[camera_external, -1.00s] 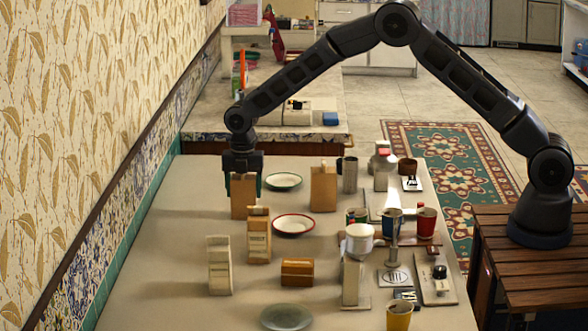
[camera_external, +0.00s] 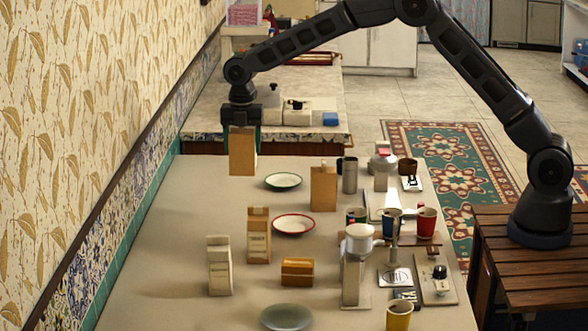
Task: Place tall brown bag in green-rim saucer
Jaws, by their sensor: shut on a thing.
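A brown bag (camera_external: 242,156) hangs upright in my gripper (camera_external: 241,124), which is shut on its top. The bag is lifted above the table's far left part. The green-rim saucer (camera_external: 284,181) lies flat and empty on the table, to the right of the held bag and lower in the picture. Another plain brown bag (camera_external: 323,189) stands on the table just right of that saucer. The fingertips are partly hidden around the bag's top.
A red-rim saucer (camera_external: 294,225) lies nearer. Cups and a metal mug (camera_external: 348,175) stand to the right. The left table side is clear.

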